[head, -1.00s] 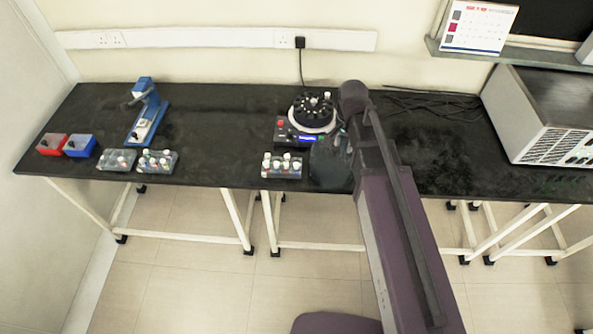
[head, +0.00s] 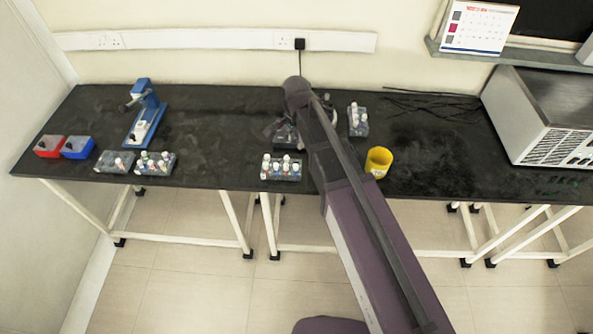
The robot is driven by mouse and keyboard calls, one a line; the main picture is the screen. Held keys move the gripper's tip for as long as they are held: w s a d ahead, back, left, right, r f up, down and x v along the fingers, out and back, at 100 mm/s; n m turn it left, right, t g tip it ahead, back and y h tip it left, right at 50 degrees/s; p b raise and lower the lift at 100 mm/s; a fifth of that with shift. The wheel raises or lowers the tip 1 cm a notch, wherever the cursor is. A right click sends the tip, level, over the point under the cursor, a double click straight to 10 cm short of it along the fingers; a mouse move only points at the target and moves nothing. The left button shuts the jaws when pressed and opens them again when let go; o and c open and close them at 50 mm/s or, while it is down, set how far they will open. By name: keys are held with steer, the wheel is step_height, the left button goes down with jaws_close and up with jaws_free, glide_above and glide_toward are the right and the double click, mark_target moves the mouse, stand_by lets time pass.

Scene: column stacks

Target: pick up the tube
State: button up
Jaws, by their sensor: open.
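Several capped tubes stand in a rack (head: 281,175) near the table's front edge, just left of my arm. Which one is the task's tube, I cannot tell. My gripper (head: 273,127) shows only in part, left of my arm and behind the near rack. It is open, and I see no tube in it. My arm hides most of it and most of the dark machine (head: 286,139) beneath.
A yellow cup (head: 378,163) stands right of my arm. A blue stand (head: 146,115), a red box (head: 50,145) and a blue box (head: 77,147) are at the left. A large grey appliance (head: 545,117) fills the right end. Cables lie at the back right.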

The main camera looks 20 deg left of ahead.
mark_target(296, 165)
steer(key=shift+f, duration=0.15)
step_height(296, 165, down, 8)
steer(key=b, duration=0.8)
steer(key=shift+f+b, duration=0.15)
steer(key=shift+b, duration=0.15)
steer(key=shift+f, duration=0.1)
steer(key=shift+w+a+f+b, duration=0.1)
steer(key=shift+w+f+b, duration=0.05)
steer(key=shift+f+b, duration=2.4)
steer(key=c, duration=0.5)
